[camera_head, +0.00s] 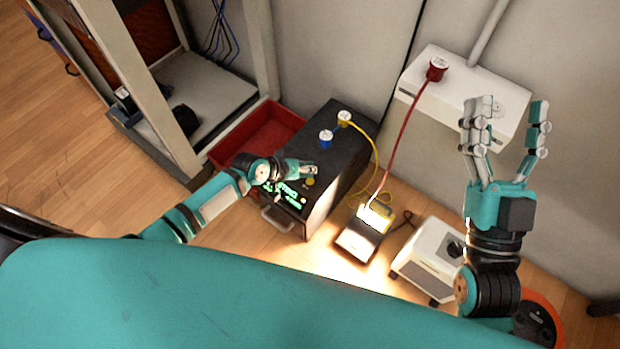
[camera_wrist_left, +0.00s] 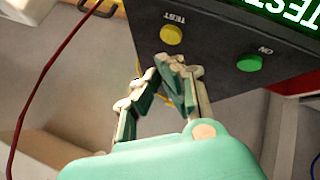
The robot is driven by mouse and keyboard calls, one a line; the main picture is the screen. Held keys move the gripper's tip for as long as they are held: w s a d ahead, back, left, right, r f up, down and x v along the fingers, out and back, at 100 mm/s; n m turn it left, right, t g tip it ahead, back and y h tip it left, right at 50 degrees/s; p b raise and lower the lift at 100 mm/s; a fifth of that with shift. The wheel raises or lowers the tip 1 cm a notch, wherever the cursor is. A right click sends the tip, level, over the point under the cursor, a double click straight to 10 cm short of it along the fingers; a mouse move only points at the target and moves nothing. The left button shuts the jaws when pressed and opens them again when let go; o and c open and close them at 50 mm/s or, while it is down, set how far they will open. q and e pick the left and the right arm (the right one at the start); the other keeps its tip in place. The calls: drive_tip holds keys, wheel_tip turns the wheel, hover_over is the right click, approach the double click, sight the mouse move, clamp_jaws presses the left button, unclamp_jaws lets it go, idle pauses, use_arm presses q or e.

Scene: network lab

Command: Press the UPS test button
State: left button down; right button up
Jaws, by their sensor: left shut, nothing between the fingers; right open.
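The UPS (camera_head: 345,140) is a black box on the floor with a lit green display on its front. In the left wrist view, its front panel (camera_wrist_left: 215,50) shows a round yellow button (camera_wrist_left: 172,34) labelled TEST, a green button (camera_wrist_left: 249,63) labelled ON, and green display text partly reading TEST. My left gripper (camera_head: 308,169) is shut and empty at the UPS front. Its fingertips (camera_wrist_left: 165,66) appear just below the yellow button in the left wrist view; I see no contact with it. My right gripper (camera_head: 512,112) is open and empty, raised at the right.
Yellow and blue plugs sit on the UPS top. A red cable runs from a white wall box (camera_head: 460,95) to a small lit device (camera_head: 362,232). A white box (camera_head: 428,258) stands to its right. A red tray (camera_head: 262,130) and a rack (camera_head: 200,85) are at the left.

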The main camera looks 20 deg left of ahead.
sight(309, 179)
use_arm(q)
wheel_tip(309, 179, up, 2)
drive_tip(key=shift+p, duration=0.95)
drive_tip(key=shift+r, duration=0.15)
drive_tip(key=shift+r+p, duration=0.2)
drive_tip(key=shift+p, duration=0.2)
drive_tip(key=shift+r+p, duration=0.8)
use_arm(e)
wheel_tip(309, 179, down, 17)
drive_tip(key=w+d+g+h, duration=0.1)
drive_tip(key=d+g+h, duration=0.1)
drive_tip(key=g, duration=0.9)
drive_tip(key=shift+f+h, duration=0.15)
drive_tip(key=shift+h, duration=0.75)
drive_tip(key=shift+w+d, duration=0.1)
drive_tip(key=shift+w, duration=0.05)
